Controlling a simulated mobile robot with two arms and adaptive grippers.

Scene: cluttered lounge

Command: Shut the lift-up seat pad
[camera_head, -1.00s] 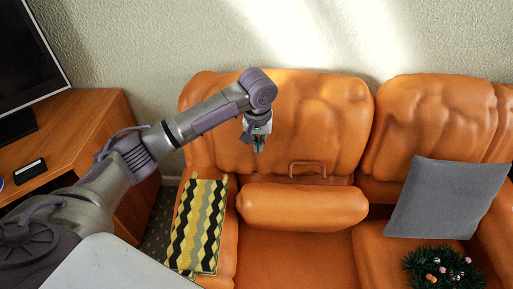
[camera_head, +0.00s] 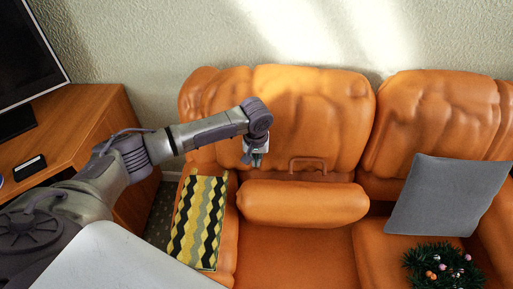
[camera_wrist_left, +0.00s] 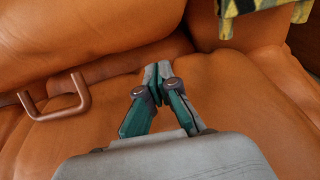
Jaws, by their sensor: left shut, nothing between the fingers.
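The orange seat pad (camera_head: 302,204) shows as a rounded roll across the left seat of the sofa. A bar handle (camera_head: 307,166) lies behind it, in front of the backrest; in the left wrist view the handle (camera_wrist_left: 56,102) is at left on orange upholstery. How far the pad is tilted is hard to tell. My left gripper (camera_head: 256,162) is shut and empty, left of the handle and behind the roll. In the left wrist view the closed fingertips (camera_wrist_left: 157,72) point over the orange upholstery, apart from the handle. My right gripper is not in view.
A yellow, black and grey zigzag cloth (camera_head: 198,220) lies over the left armrest. A grey cushion (camera_head: 446,197) and a decorated wreath (camera_head: 441,268) are on the right seat. A wooden cabinet (camera_head: 95,112) with a screen (camera_head: 25,50) stands at left.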

